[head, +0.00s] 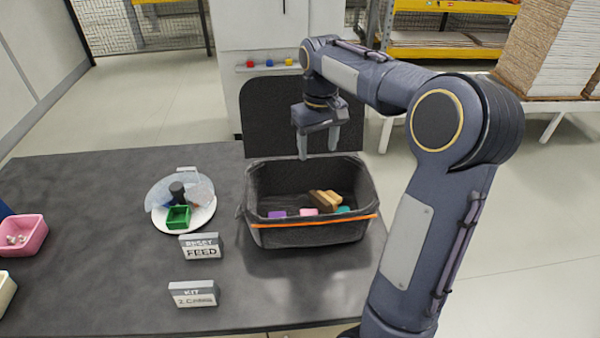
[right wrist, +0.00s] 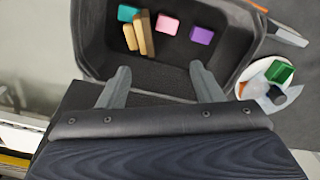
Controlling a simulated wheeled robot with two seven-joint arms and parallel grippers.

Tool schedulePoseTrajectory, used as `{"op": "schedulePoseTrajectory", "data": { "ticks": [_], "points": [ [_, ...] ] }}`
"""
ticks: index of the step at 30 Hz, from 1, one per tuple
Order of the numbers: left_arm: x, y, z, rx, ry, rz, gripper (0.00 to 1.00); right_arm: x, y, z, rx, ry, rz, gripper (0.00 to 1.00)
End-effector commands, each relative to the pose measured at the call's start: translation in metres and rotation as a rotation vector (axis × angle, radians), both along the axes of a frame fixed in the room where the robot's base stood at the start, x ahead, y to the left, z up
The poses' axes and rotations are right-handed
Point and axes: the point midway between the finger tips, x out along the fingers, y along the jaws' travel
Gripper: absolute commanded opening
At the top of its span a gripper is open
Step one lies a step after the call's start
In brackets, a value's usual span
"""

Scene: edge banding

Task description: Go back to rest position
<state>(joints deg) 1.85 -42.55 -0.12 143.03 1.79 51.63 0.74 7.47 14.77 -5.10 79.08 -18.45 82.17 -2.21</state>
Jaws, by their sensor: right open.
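My right gripper (head: 318,143) is open and empty above the back edge of the black bin (head: 310,236). In the right wrist view the gripper's two fingers (right wrist: 160,88) stand wide apart over the bin's near wall, with nothing between them. The bin (right wrist: 90,35) holds wooden strips (right wrist: 146,34), a pink block (right wrist: 167,25), a purple block (right wrist: 202,35) and a teal block (right wrist: 128,13). My left gripper does not show in either view.
Left of the bin, a white round plate (head: 190,223) carries a green box (head: 178,217). Signs FEED (head: 202,250) and KIT (head: 193,294) stand on the dark table (head: 100,220). A pink tray (head: 22,235) sits at the left edge. A dark panel (head: 285,110) stands behind the bin.

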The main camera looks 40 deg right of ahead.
Motion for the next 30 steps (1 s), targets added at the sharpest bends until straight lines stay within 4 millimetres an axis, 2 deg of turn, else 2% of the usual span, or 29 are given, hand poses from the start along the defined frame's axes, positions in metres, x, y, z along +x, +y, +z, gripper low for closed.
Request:
{"op": "schedulePoseTrajectory", "data": {
  "ticks": [4,16,20,23,27,30],
  "points": [
    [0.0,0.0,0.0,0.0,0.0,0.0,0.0,0.0,0.0,0.008,0.0,0.0,0.001,0.59],
    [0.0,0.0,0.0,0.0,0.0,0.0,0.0,0.0,0.0,0.008,0.001,0.0,0.001,0.59],
    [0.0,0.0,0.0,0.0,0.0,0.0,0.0,-0.008,0.006,0.011,0.013,-0.022,0.003,0.59],
    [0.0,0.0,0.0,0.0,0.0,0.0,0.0,-0.029,0.021,0.017,0.046,-0.071,0.011,0.59],
    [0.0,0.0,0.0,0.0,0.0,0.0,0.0,-0.076,0.057,0.021,0.122,-0.184,0.022,0.59],
    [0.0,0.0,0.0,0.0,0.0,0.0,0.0,-0.113,0.086,0.015,0.177,-0.267,0.026,0.59]
  ]
}}
